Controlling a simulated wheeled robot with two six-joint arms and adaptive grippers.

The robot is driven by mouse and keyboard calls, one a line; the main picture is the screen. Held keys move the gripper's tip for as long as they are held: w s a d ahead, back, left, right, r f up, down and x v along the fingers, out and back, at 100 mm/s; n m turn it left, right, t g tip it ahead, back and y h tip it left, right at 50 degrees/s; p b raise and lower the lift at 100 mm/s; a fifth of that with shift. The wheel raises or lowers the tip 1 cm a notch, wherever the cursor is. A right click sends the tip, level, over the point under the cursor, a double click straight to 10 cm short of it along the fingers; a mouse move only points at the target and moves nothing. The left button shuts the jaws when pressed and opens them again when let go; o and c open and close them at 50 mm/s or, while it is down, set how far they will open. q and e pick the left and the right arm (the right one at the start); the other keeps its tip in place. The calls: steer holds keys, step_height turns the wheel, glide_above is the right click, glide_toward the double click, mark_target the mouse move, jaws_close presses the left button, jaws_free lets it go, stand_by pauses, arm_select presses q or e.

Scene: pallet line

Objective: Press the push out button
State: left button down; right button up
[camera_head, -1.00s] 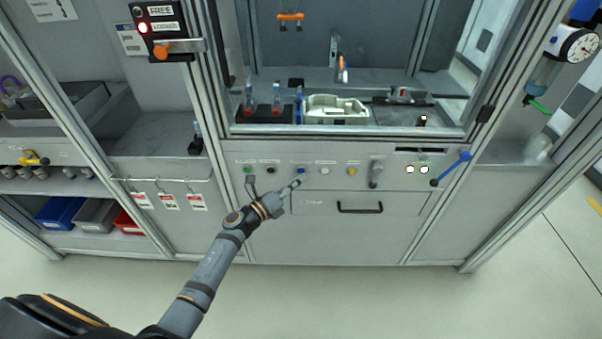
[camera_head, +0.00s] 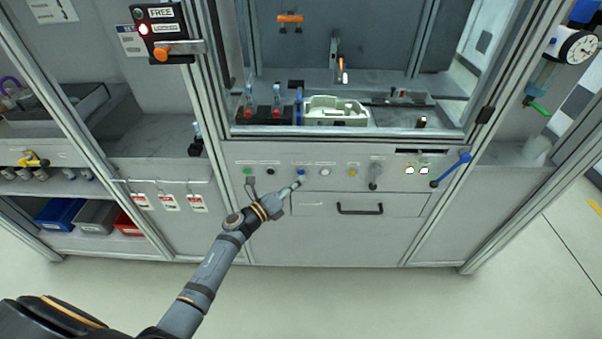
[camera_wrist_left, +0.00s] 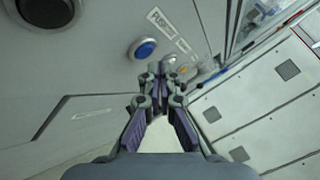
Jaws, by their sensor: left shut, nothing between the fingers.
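The blue push button (camera_head: 301,172) sits in a row of buttons on the grey machine panel. In the left wrist view the fingertips (camera_wrist_left: 161,75) are close together, below and right of the button. I cannot tell whether they touch the panel; the button face is uncovered there. My right gripper is not in view.
Nearby are green (camera_head: 248,170), black (camera_head: 271,171), white (camera_head: 325,171) and yellow (camera_head: 352,171) buttons. A drawer with a dark handle (camera_head: 360,209) lies below. A blue lever (camera_head: 452,168) sticks out at the right. The floor in front is clear.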

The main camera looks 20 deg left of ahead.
arm_select(q)
steer(key=shift+w, duration=0.1)
stand_by(0.3)
steer(key=shift+w+a, duration=0.1)
steer(key=shift+w, duration=0.25)
steer(key=shift+w+a+b, duration=0.1)
steer(key=shift+w+b, duration=0.25)
stand_by(0.6)
steer(key=shift+s, duration=0.15)
steer(key=shift+s+d+p, duration=0.2)
steer(key=shift+s+p, duration=0.1)
steer(key=shift+s, duration=0.35)
steer(key=s, duration=0.2)
steer(key=s+d+p, duration=0.1)
steer(key=s, duration=0.1)
steer(key=shift+s+d, duration=0.2)
steer(key=shift+s, duration=0.2)
